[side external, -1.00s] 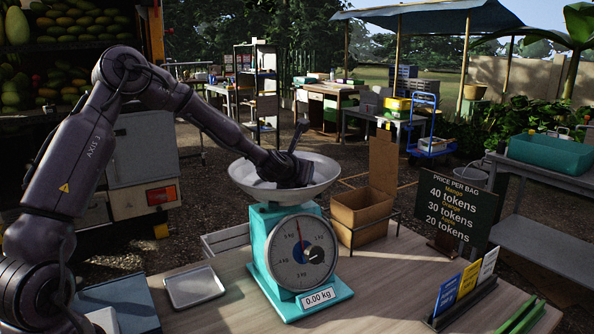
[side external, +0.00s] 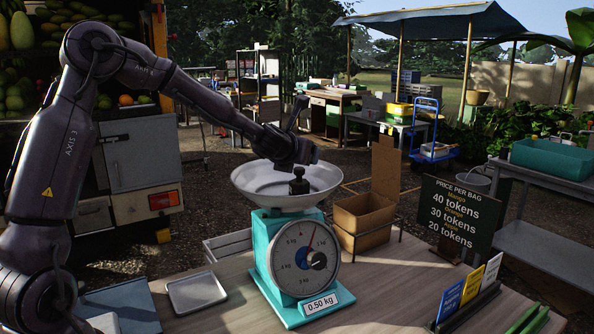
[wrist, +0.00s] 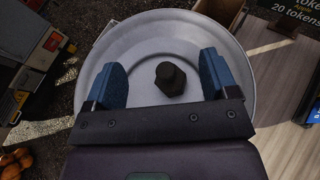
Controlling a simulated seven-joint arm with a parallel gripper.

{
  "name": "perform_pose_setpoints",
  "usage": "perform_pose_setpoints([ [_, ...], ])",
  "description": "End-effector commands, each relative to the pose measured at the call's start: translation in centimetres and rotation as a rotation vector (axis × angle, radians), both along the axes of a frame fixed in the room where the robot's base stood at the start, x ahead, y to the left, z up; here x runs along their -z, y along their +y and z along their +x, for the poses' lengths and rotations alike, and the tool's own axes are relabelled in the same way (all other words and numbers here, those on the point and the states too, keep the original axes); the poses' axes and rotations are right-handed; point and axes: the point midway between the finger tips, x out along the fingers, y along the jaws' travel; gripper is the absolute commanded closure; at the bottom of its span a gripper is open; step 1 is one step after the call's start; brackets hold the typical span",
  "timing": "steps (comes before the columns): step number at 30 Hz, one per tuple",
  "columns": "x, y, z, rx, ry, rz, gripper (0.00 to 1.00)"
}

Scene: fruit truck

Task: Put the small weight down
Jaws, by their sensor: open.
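The small weight (side external: 299,183) is dark with a knob on top and stands upright in the pan (side external: 255,187) of the teal scale (side external: 276,288). The scale's display reads 0.50 kg. In the wrist view the weight (wrist: 170,79) sits near the middle of the pale round pan (wrist: 150,35). My gripper (side external: 306,158) is above the weight and apart from it. In the wrist view its two blue fingers (wrist: 163,77) are spread wide, one on each side of the weight, with nothing between them touching it.
A cardboard box (side external: 364,216) stands right of the scale. A metal tray (side external: 196,291) lies on the table to the left. A price board (side external: 455,214) and coloured cards (side external: 470,282) stand at the right. The wooden table top is clear in front of the box.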

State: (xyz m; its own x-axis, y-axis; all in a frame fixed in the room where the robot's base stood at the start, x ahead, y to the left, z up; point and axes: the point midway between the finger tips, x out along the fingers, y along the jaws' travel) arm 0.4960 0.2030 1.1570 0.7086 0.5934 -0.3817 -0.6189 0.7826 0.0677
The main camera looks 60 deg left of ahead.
Motion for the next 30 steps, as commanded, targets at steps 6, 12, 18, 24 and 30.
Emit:
perform_pose_setpoints([
  [6,-2.4,-1.2,0.1,0.069,0.028,0.054,0.21],
  [12,-6.4,-10.5,-1.5,0.615,0.285,0.563,0.21],
  [18,-7.2,-19.7,-10.5,1.311,0.654,1.373,0.21],
  [24,-4.6,-21.8,-22.1,1.889,0.898,2.069,0.21],
  [30,-2.4,-20.7,-28.7,-1.849,-0.789,-2.010,0.21],
])
